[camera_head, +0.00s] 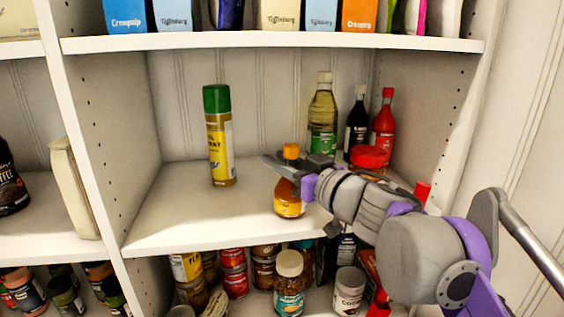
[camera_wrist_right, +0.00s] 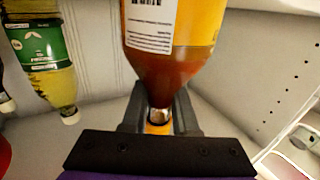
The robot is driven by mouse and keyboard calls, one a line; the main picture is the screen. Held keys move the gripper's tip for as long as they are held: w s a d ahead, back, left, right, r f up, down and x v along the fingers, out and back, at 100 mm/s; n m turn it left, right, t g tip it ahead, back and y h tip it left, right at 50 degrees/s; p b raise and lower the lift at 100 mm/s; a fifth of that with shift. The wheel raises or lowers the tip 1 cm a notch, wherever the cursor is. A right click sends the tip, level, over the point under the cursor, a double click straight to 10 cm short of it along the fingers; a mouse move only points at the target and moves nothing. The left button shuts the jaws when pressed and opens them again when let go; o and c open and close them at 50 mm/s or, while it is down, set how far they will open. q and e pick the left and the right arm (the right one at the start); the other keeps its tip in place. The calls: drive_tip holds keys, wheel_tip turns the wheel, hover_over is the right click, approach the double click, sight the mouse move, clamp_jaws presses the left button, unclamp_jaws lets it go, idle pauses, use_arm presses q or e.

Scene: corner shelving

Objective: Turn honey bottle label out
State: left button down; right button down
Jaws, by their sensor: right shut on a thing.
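The honey bottle (camera_head: 290,202), amber with an orange cap, is upright near the front of the middle shelf (camera_head: 185,215). Whether its base touches the shelf is hard to tell. My right gripper (camera_head: 290,170) comes in from the right and is shut on the bottle's neck just below the cap. In the right wrist view the honey bottle (camera_wrist_right: 172,45) appears upside down, its neck between the fingers (camera_wrist_right: 158,118). A white label panel with a barcode and small print faces that camera, beside a yellow-orange label area. My left gripper is not in view.
A green-capped spray can (camera_head: 219,140) stands to the left. A green-labelled oil bottle (camera_head: 322,115), a dark bottle (camera_head: 357,125), a red bottle (camera_head: 383,122) and a red-lidded jar (camera_head: 369,157) stand behind my right arm. The shelf's left part is clear.

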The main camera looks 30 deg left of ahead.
drive_tip(key=shift+s+n+g+y, duration=0.1)
drive_tip(key=shift+n+g+y, duration=0.2)
drive_tip(key=shift+n+g, duration=0.45)
drive_tip(key=shift+s+a+n+g+y+p, duration=0.1)
drive_tip(key=shift+n+g+y+p, duration=0.35)
drive_tip(key=shift+g, duration=0.7)
drive_tip(key=shift+s+n+g, duration=0.1)
drive_tip(key=shift+n+g, duration=0.2)
drive_tip(key=c, duration=0.6)
unclamp_jaws()
